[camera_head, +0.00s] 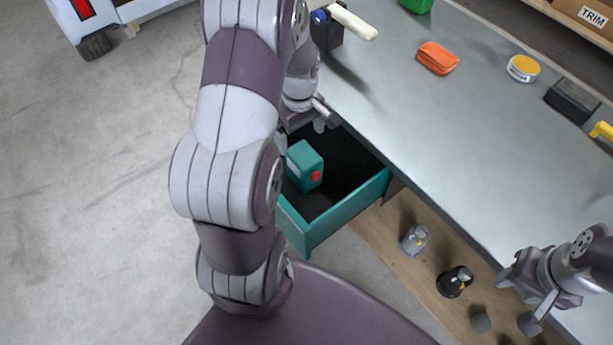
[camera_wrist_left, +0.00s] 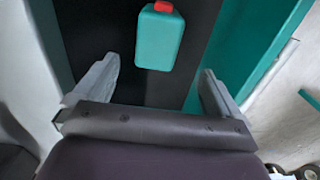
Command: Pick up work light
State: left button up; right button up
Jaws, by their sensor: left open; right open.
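A teal box-shaped thing with a red knob (camera_head: 305,166), which I take to be the work light, sits in the open teal drawer (camera_head: 345,212) on its dark floor. It also shows in the left wrist view (camera_wrist_left: 159,40), beyond and between the fingertips. My left gripper (camera_head: 321,118) is over the drawer's back edge, partly hidden by my arm. In the left wrist view its fingers (camera_wrist_left: 157,88) are wide apart with nothing between them. My right gripper (camera_head: 519,298) is open and empty at the bench's front edge, at lower right.
The grey bench top (camera_head: 440,130) holds an orange pouch (camera_head: 437,58), a yellow round tin (camera_head: 523,68) and a dark box (camera_head: 571,100). A cream-handled tool (camera_head: 352,22) lies at the back. Grey (camera_head: 414,240) and black (camera_head: 455,282) items stand on the lower wooden shelf.

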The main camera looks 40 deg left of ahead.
aim_at(304, 154)
pick_arm(q)
notch_tip(304, 154, down, 5)
jog(key=shift+s+f+b, duration=0.1)
jog(key=shift+b, duration=0.3)
jog(key=f, duration=0.1)
jog(key=f+b, duration=0.1)
jog(key=f, duration=0.3)
jog(key=shift+w+d+f, duration=0.25)
jog(key=shift+d, duration=0.05)
jog(key=shift+s+r, duration=0.1)
jog(key=c, duration=1.2)
